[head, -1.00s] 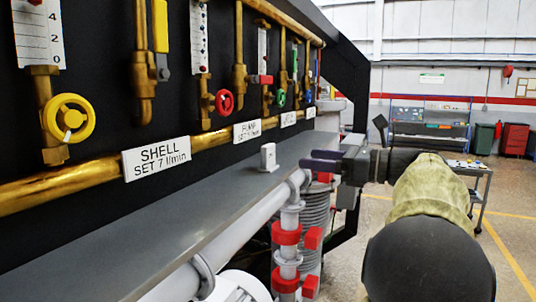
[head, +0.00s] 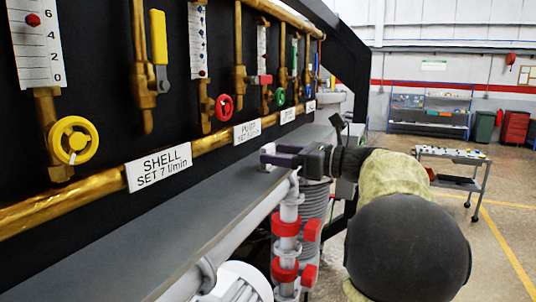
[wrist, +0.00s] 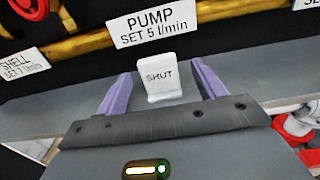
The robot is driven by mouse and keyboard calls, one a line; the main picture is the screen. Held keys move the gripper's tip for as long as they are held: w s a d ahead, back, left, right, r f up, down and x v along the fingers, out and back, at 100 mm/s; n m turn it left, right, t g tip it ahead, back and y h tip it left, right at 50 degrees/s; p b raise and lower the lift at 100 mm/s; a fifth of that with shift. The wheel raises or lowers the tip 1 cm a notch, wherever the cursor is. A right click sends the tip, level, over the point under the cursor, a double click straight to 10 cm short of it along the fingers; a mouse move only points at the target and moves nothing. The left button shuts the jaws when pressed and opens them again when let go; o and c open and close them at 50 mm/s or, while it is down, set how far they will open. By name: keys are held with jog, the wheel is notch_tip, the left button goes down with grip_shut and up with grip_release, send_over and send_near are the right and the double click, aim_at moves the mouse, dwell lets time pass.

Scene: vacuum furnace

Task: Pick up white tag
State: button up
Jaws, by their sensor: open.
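The white tag (wrist: 159,77) is a small upright block reading "SHUT", standing on the grey ledge (wrist: 235,92) below the pipe panel. In the head view the tag (head: 267,153) shows at the tip of my gripper (head: 277,157), which partly hides it. In the wrist view the two purple fingers of my gripper (wrist: 161,78) are open, one on each side of the tag. A gap shows between the tag and each finger. I cannot tell how deep the tag sits between the fingers.
A "PUMP SET 5 l/min" label (wrist: 152,22) is on the brass pipe just behind the tag. Yellow (head: 73,140) and red (head: 224,107) valve wheels stick out from the panel. White piping with red handles (head: 286,225) stands below the ledge. The ledge's left part is clear.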

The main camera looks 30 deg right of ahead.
aim_at(271, 152)
jog(key=shift+w+a+r+p, duration=0.3)
jog(key=shift+w+a+p, duration=0.35)
jog(key=shift+w+a, duration=0.25)
jog(key=shift+w+a+f, duration=0.2)
jog(key=shift+w, duration=0.2)
jog(key=shift+s, duration=0.1)
jog(key=c, duration=1.1)
